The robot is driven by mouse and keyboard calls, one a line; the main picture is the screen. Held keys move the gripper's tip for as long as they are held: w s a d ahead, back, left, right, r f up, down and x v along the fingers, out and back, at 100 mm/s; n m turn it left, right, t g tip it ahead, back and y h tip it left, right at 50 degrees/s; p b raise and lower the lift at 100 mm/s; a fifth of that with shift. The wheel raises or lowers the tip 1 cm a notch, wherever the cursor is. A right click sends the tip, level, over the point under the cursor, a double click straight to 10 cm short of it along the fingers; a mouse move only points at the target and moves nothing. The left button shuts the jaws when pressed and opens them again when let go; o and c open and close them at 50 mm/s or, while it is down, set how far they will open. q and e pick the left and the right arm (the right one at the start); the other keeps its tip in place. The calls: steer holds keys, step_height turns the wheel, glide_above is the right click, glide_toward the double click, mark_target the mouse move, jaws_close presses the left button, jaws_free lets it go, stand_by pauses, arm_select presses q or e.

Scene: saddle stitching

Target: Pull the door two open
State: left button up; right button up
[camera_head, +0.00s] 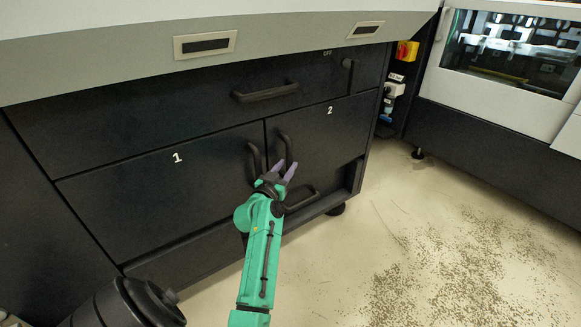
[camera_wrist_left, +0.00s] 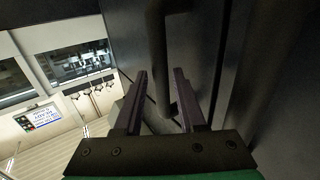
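Door two (camera_head: 322,130) is a dark cabinet panel marked "2" and looks closed, flush with its neighbours. Its black vertical bar handle (camera_head: 287,146) is near its left edge. My left gripper (camera_head: 282,169), on a green arm, is at the lower end of this handle. In the left wrist view its two purple-grey fingers (camera_wrist_left: 160,72) are apart, with the handle (camera_wrist_left: 158,45) running down between them in the picture. I cannot tell whether the fingers touch it. The gripper partly hides the door's lower left area. My right gripper is not in view.
Door one (camera_head: 150,190) is to the left, its handle (camera_head: 253,160) close beside my left gripper. A drawer handle (camera_head: 265,92) is above, and a low handle (camera_head: 302,199) is beside the wrist. The floor (camera_head: 430,230) at right is clear apart from speckles.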

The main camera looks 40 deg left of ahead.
arm_select(q)
steer(key=shift+x, duration=1.45)
jaws_close()
